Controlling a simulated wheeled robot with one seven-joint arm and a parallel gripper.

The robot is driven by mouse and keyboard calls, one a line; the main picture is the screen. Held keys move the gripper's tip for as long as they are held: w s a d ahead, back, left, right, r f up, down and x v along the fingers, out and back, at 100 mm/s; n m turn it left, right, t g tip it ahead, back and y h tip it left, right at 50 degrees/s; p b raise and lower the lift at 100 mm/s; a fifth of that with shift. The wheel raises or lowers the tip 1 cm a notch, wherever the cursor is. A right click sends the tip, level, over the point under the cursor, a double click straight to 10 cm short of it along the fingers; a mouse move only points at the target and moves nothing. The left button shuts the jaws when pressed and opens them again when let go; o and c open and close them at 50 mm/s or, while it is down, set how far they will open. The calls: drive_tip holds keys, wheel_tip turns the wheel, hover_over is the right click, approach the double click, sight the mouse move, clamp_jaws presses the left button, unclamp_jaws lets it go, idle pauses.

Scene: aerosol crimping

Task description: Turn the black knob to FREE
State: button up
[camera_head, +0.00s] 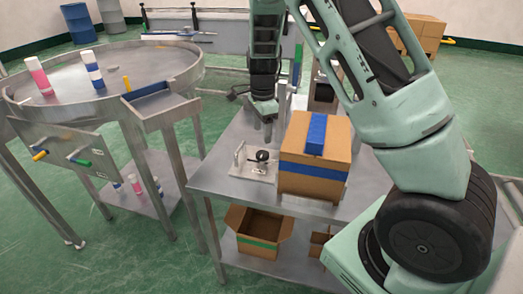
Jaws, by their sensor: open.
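The black knob (262,156) sits on a small pale plate (250,168) on the steel table (218,175), left of the cardboard box. The plate carries small labels that are too small to read, so I cannot tell the knob's setting. My gripper (268,136) hangs pointing down above and behind the knob, apart from it. Its jaws are open, and I see nothing between them.
A closed cardboard box (312,180) with blue tape stands just right of the knob plate. Metal posts (282,100) rise behind it. A round steel table (120,70) with bottles is at left. An open box (235,217) is on the lower shelf.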

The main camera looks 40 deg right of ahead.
sight(262, 154)
wheel_tip(262, 154, down, 8)
drive_tip(key=shift+f, duration=0.2)
drive_tip(key=c, duration=1)
